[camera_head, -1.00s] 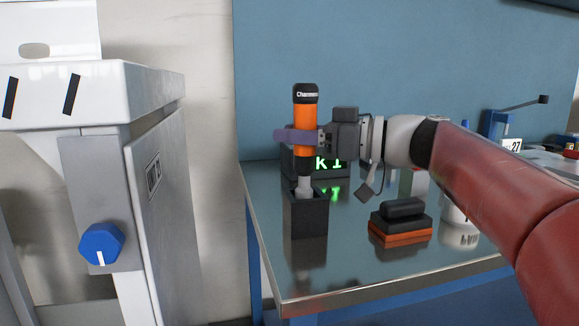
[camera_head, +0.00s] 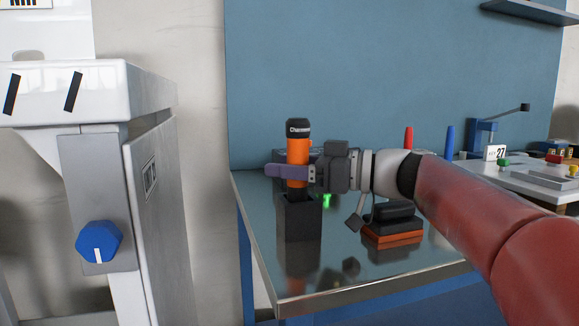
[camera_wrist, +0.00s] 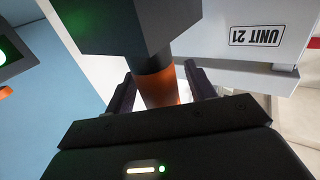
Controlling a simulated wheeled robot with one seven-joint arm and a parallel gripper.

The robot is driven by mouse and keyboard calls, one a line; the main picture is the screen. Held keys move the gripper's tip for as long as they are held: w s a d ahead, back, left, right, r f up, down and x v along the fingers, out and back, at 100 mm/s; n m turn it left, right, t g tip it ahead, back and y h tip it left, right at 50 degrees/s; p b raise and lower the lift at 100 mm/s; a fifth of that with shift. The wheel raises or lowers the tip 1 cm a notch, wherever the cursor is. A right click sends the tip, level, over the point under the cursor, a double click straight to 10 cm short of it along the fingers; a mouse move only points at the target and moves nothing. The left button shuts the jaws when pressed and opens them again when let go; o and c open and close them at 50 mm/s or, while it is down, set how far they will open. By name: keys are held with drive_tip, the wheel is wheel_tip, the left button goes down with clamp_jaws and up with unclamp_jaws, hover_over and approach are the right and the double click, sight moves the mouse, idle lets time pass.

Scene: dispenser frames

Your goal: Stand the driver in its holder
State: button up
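The driver (camera_head: 298,147) has an orange handle with a black cap and a black lower collar. It stands upright with its lower end inside the holder (camera_head: 303,222), a dark square box on the metal table; its shaft is hidden there. My gripper (camera_head: 287,172) is shut on the orange handle, its purple fingers across it from the right. In the wrist view the handle (camera_wrist: 160,88) sits between my two fingers, with the dark holder (camera_wrist: 125,25) beyond it.
A black-and-orange block (camera_head: 393,236) sits right of the holder, under my wrist. A display with green digits is mostly hidden behind the driver. A white cabinet with a blue knob (camera_head: 99,242) stands at left. A blue panel (camera_head: 380,70) backs the table.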

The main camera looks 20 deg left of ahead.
drive_tip(key=shift+r+p, duration=0.2)
drive_tip(key=shift+p, duration=0.1)
drive_tip(key=shift+d+f, duration=0.1)
drive_tip(key=shift+d, duration=0.25)
drive_tip(key=d+b, duration=0.2)
drive_tip(key=d, duration=0.9)
drive_tip(key=shift+s+d, duration=0.15)
drive_tip(key=shift+s, duration=0.1)
